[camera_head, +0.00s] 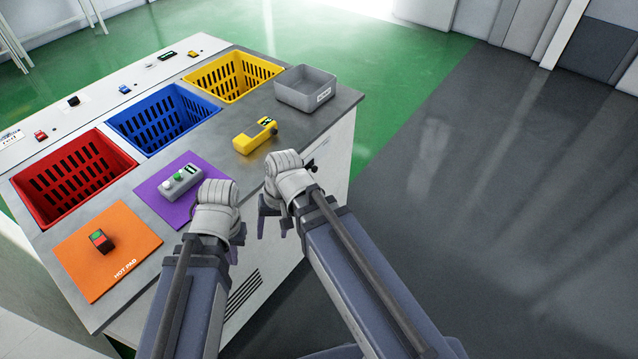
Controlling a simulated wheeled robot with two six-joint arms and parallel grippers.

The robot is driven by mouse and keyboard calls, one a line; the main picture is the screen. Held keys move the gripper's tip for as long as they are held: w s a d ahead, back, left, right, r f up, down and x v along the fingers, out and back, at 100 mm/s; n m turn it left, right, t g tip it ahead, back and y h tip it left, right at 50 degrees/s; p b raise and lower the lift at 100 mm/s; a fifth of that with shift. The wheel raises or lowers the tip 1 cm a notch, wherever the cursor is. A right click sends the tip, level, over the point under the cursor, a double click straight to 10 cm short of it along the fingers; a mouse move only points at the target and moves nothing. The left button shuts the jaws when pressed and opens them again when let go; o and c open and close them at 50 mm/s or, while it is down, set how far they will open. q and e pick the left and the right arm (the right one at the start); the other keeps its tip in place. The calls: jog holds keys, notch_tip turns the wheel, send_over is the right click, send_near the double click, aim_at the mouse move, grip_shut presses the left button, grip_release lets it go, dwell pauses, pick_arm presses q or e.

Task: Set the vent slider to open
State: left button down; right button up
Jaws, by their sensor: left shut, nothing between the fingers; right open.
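I cannot clearly make out a vent slider. Slanted dark vent slots (243,294) show low on the cabinet's side panel, left of my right forearm. A small dark fitting (310,166) shows higher on the side panel, partly hidden behind my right wrist. My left gripper (236,246) is shut and empty, in front of the counter edge near the purple mat. My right gripper (274,222) is open and empty, its fingers pointing down in front of the side panel, just right of the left gripper.
The counter holds red (70,180), blue (163,118) and yellow (232,76) baskets and a grey bin (305,90). A yellow device (254,138), a grey button box (180,183) on a purple mat (153,192) and an orange mat (80,260) lie nearer. Floor to the right is clear.

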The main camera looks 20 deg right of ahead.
jog(key=w+d+f+m+t+y+b, duration=0.25)
jog(key=w+f+m+y+b, duration=0.25)
jog(key=w+f+m+b, duration=0.5)
jog(key=m+t+y+b, duration=0.3)
jog(key=m+t+b, duration=1)
jog(key=m+b, duration=0.7)
send_near(316, 170)
jog(key=n+b, duration=0.2)
jog(key=shift+g, duration=0.25)
jog(key=shift+x, duration=4.15)
jog(key=shift+d+r, duration=0.15)
jog(key=shift+r, duration=0.05)
jog(key=shift+c, duration=0.2)
grip_shut()
